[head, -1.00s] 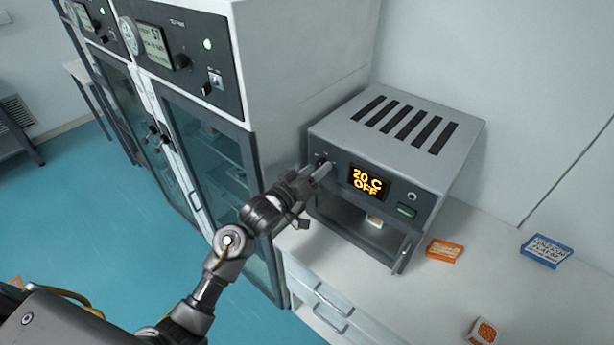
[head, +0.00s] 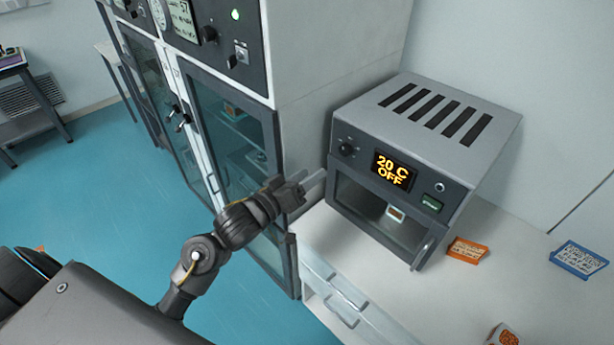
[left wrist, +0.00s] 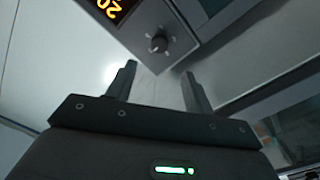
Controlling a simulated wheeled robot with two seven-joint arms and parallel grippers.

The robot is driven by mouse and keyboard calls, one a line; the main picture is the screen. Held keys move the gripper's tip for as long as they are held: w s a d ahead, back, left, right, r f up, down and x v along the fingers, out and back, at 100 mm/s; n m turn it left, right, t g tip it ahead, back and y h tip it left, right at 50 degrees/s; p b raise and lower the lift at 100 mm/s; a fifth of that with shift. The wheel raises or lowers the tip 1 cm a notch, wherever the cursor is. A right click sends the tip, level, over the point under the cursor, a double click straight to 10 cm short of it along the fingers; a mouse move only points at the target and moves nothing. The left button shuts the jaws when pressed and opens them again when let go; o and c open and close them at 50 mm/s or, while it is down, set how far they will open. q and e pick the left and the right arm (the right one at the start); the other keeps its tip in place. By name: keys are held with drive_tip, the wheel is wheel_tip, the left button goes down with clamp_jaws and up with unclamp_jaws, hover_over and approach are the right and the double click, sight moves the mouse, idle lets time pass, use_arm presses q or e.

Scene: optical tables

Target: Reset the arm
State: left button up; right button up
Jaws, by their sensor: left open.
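My left gripper (head: 312,184) is open and empty, in front of and to the left of a grey benchtop oven (head: 440,115). Its two fingers also show apart in the left wrist view (left wrist: 160,85), with nothing between them. The oven's display (head: 393,171) reads "20 C OFF". Its round knob (head: 346,148) is at the left of the panel, clear of the fingers, and also shows in the left wrist view (left wrist: 158,43). The oven door (head: 375,215) looks closed, with a small item (head: 395,214) behind the glass. My right gripper is not in view.
A tall glass-door cabinet (head: 235,140) stands left of the oven, beside my left forearm. The white counter (head: 480,300) holds an orange box (head: 467,250), a blue box (head: 579,259) and another orange box (head: 503,335). Drawers (head: 335,293) are below the counter. The blue floor is open at left.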

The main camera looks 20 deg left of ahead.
use_arm(q)
drive_tip(key=s+a+f+m+g+y, duration=0.1)
drive_tip(key=s+f+g+y, duration=0.2)
drive_tip(key=s+f, duration=0.3)
drive_tip(key=s+a+f+g+y, duration=0.2)
drive_tip(key=s+f+g, duration=0.15)
drive_tip(key=f, duration=0.35)
drive_tip(key=s+a+f+m+g+y, duration=0.1)
drive_tip(key=s+f+m+g, duration=0.2)
drive_tip(key=s, duration=0.6)
drive_tip(key=s+f+m+g+y, duration=0.1)
drive_tip(key=s+f+g, duration=0.35)
drive_tip(key=s, duration=0.45)
drive_tip(key=s+f+b+x, duration=0.1)
drive_tip(key=s+b+x, duration=0.2)
drive_tip(key=x, duration=1.1)
drive_tip(key=s+b+x, duration=0.2)
drive_tip(key=s+x, duration=0.1)
drive_tip(key=x, duration=1.1)
drive_tip(key=s+a+f+b, duration=0.1)
drive_tip(key=s+f+b, duration=0.1)
drive_tip(key=s+f, duration=0.6)
drive_tip(key=s+a+f+g+b, duration=0.1)
drive_tip(key=s+f+b, duration=0.2)
drive_tip(key=s+f, duration=0.6)
wheel_tip(320, 180, down, 8)
drive_tip(key=shift+s+a+r+g+b, duration=0.15)
drive_tip(key=shift+s+a+g+b, duration=0.1)
drive_tip(key=shift+s+g+b, duration=0.1)
